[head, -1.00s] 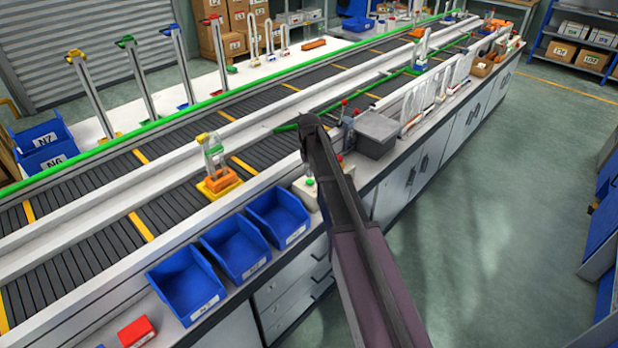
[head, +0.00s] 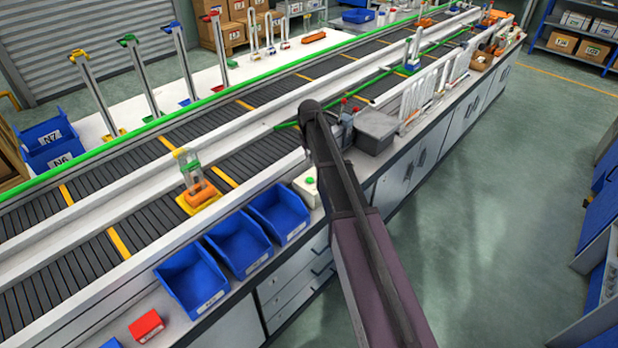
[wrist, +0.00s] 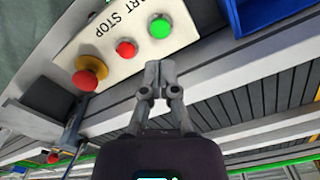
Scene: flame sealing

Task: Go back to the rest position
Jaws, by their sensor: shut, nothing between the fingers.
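My gripper (wrist: 156,82) shows in the wrist view with its fingers together and nothing between them. It is close to a control panel (wrist: 112,36) that carries a green button (wrist: 159,28), a red button (wrist: 126,49) and a larger red knob on yellow (wrist: 89,73). The gripper appears apart from the green button. In the head view my arm reaches over the bench edge and hides the gripper. Part of the panel (head: 303,190) with its green button (head: 309,180) shows left of the arm.
Blue bins (head: 192,279) line the bench edge left of my arm. A grey box (head: 374,132) stands close on its right. The conveyor (head: 110,245) carries an orange and yellow fixture (head: 198,193). A red box (head: 146,325) lies at lower left. The floor at right (head: 490,220) is clear.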

